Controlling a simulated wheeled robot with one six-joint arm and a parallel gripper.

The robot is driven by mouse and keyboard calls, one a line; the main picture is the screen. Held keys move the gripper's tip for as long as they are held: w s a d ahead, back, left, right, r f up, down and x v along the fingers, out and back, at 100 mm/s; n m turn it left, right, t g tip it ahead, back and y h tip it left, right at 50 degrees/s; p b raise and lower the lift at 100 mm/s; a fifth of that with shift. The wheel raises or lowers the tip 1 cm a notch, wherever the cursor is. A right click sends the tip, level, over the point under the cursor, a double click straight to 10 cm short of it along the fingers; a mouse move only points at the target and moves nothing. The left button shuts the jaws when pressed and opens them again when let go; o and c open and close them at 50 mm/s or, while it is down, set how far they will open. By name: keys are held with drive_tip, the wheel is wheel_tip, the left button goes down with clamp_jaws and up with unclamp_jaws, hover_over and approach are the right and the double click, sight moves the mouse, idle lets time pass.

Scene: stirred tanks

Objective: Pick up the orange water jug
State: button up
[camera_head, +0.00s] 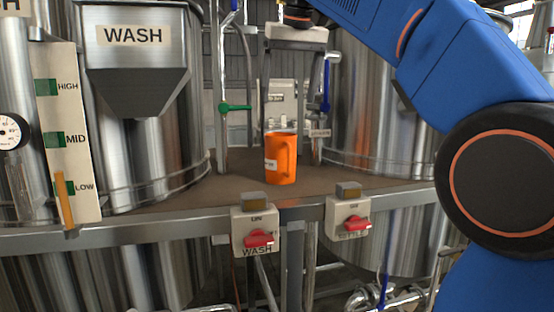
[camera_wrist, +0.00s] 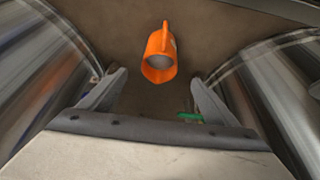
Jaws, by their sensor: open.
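The orange water jug (camera_head: 281,160) stands upright on the brown platform between the steel tanks. It has a pale label, and its handle is on the right in the head view. In the wrist view I see the orange jug (camera_wrist: 160,55) from above, with its open top towards me and its handle pointing up the picture. My gripper (camera_head: 290,105) hangs above and around the level of the jug's top, with its fingers spread wide. In the wrist view my gripper (camera_wrist: 158,80) is open and empty, and the jug lies beyond the fingertips, apart from them.
A WASH tank (camera_head: 140,100) stands on the left and another steel tank (camera_head: 375,120) on the right. A green-handled valve (camera_head: 235,107) and a blue-handled pipe (camera_head: 326,85) are behind. Two switch boxes with red handles, one marked WASH (camera_head: 256,228), sit on the platform's front rail (camera_head: 130,228).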

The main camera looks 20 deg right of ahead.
approach(280, 148)
drive_tip(key=w+d+f, duration=0.1)
drive_tip(key=w+f, duration=0.4)
drive_tip(key=w, duration=0.1)
drive_tip(key=shift+x, duration=2.8)
drive_tip(key=shift+d, duration=0.15)
drive_tip(key=c, duration=1.8)
drive_tip(key=shift+o, duration=0.2)
wheel_tip(280, 148, up, 10)
